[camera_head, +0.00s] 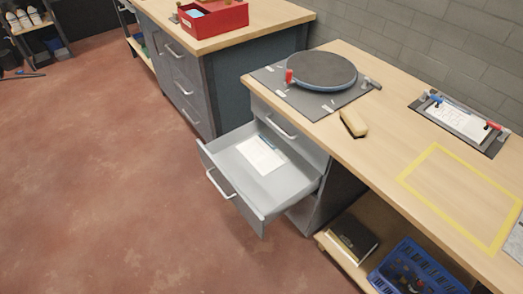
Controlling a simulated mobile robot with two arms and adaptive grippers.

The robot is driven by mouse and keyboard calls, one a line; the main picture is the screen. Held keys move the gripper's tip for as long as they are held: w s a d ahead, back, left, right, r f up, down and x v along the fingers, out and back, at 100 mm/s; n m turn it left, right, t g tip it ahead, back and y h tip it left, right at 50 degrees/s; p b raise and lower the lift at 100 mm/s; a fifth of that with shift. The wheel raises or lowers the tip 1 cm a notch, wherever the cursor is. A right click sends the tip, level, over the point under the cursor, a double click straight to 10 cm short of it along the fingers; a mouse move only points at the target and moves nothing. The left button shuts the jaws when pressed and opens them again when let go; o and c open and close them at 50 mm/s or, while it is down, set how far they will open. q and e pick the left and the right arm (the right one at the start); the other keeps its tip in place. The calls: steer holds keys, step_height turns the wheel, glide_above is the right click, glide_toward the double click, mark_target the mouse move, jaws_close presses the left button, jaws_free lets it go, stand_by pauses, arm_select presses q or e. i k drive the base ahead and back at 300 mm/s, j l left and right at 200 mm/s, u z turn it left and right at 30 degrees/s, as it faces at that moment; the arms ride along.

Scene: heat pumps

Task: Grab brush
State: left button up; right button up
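A brush (353,122) with a pale wooden back and a dark underside lies on the wooden workbench (395,160), near its front edge. It lies just in front of a dark mat bearing a round turntable. Nothing covers the brush. Neither of my grippers shows in the head view.
An open drawer (238,162) holding a paper (261,155) juts out below the bench. The round turntable (321,70) stands behind the brush. A clipboard (461,121) lies to the right, and a yellow taped outline (406,176) marks bare bench. Red-brown floor is open at left.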

mark_target(356, 126)
steer(key=i+l+z, duration=0.2)
steer(key=l+z, duration=0.2)
steer(key=i+l+z, duration=0.55)
steer(key=z, duration=0.2)
